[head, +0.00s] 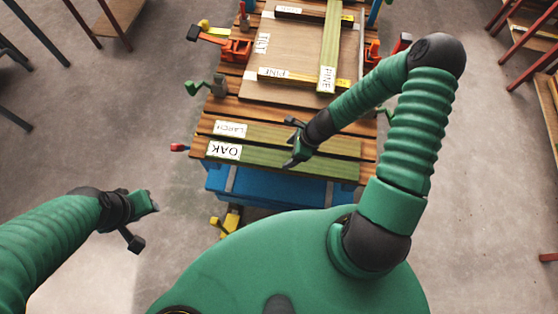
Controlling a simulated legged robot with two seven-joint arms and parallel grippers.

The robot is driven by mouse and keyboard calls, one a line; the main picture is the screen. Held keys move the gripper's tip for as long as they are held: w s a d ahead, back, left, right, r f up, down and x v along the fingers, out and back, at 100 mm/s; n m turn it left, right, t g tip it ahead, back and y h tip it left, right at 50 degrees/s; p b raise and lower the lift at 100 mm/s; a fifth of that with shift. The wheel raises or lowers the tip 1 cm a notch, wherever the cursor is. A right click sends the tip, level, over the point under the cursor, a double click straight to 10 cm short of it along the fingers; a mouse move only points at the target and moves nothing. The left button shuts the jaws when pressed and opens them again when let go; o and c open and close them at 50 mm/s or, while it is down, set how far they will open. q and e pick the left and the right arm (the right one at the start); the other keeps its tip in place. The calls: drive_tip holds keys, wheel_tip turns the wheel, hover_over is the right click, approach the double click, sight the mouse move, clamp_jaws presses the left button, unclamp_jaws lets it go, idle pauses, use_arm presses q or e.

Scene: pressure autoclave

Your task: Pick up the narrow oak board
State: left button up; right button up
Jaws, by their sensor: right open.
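The narrow oak board (325,168) is a long greenish plank with a white OAK label (224,151) at its left end. In the head view it lies flat along the near edge of the slatted bench top. My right gripper (291,143) is open and empty over the middle of the near boards. One finger is over the oak board and partly hides it; I cannot tell if it touches. My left gripper (146,226) is open and empty over the floor, left of the bench and nearer me.
A similar larch board (272,135) lies just behind the oak board. Farther back are a large panel (262,97), several pine pieces (328,55) and clamps (236,50). A blue body (265,186) is under the bench top. Floor is open at left.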

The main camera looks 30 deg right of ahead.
sight(284, 158)
drive_tip(key=shift+a+f, duration=0.1)
drive_tip(key=shift+f, duration=0.45)
drive_tip(key=shift+s+f, duration=0.1)
drive_tip(key=shift+f, duration=0.15)
drive_tip(key=x, duration=0.4)
drive_tip(key=shift+d+f, duration=0.2)
drive_tip(key=shift+d, duration=0.05)
drive_tip(key=shift+w+a+f, duration=0.15)
drive_tip(key=shift+w+f, duration=0.1)
drive_tip(key=shift+w, duration=0.05)
drive_tip(key=shift+a+r, duration=0.15)
drive_tip(key=shift+a, duration=0.25)
drive_tip(key=shift+s+a+r, duration=0.1)
drive_tip(key=c, duration=0.5)
drive_tip(key=shift+d, duration=0.4)
drive_tip(key=c, duration=0.9)
use_arm(q)
drive_tip(key=shift+s+d, duration=0.55)
drive_tip(key=shift+s, duration=0.05)
use_arm(e)
drive_tip(key=shift+a, duration=0.1)
clamp_jaws()
